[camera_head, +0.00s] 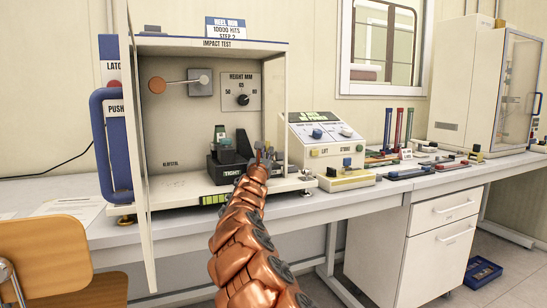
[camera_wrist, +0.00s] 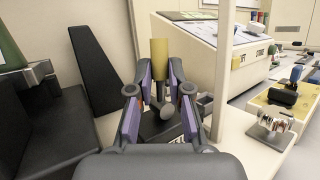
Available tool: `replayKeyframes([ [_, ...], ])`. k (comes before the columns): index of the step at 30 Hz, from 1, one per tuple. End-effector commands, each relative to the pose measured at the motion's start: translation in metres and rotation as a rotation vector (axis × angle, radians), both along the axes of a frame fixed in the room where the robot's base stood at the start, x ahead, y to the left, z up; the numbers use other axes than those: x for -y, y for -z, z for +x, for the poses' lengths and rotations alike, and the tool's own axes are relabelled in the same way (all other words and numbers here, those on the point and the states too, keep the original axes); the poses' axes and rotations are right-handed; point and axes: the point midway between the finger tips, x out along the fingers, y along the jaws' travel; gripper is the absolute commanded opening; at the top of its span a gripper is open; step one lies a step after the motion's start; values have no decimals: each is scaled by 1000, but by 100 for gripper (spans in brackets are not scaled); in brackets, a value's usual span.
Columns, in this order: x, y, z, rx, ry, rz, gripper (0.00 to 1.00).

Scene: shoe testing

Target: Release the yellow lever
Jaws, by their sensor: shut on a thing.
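The yellow lever (camera_wrist: 159,57) stands upright between the fingers of my gripper (camera_wrist: 160,78) in the wrist view. The fingers are closed in on it from both sides. A dark block and a round grey knob (camera_wrist: 167,110) sit just below the fingers. In the head view my copper-coloured arm reaches into the open impact test cabinet (camera_head: 145,195), and my gripper (camera_head: 263,150) is at the right side of the dark clamp fixture (camera_head: 225,170). The yellow lever is hidden or too small to make out there.
The open cabinet door (camera_head: 137,150) with a blue handle (camera_head: 108,145) stands at the left. A control panel box (camera_head: 325,140) is right of the cabinet. A cabinet post (camera_wrist: 222,80) rises close to the right of my gripper. Tools lie along the bench at the right.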

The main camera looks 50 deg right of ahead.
Motion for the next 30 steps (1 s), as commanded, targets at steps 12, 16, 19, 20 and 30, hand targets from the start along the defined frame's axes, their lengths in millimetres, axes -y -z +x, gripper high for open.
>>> replayKeyframes([
  [12,0,3,1,-2,-1,2,24],
  [16,0,2,1,-2,-1,1,29],
  [19,0,1,0,-2,-1,0,29],
  [20,0,1,0,-2,-1,0,29],
  [30,-1,-23,0,3,-2,-1,29],
])
